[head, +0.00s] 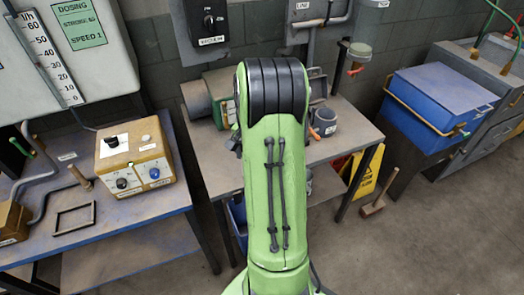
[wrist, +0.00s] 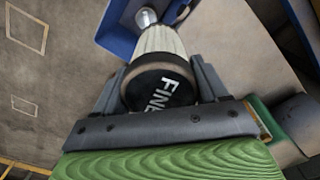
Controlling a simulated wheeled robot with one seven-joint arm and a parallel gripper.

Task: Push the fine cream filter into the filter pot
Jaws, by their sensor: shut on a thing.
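My gripper (wrist: 160,82) is shut around the fine cream filter (wrist: 160,42) in the wrist view. The filter has a pale ribbed body and a black end cap lettered "FINE", which faces the camera. Its far end points toward a blue surface and a small silvery rounded part. I cannot tell whether it touches them. In the head view my green arm hides the gripper and the filter. A grey round pot (head: 323,122) with an orange lever stands on the middle bench, partly behind my arm. I cannot tell if it is the filter pot.
The middle bench (head: 350,138) carries grey and green machinery (head: 198,98). A left bench holds a control box (head: 134,158) and an empty frame (head: 74,218). A blue lidded box (head: 437,98) stands at right. A yellow floor sign (head: 366,172) and a mallet (head: 375,205) are beside the bench.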

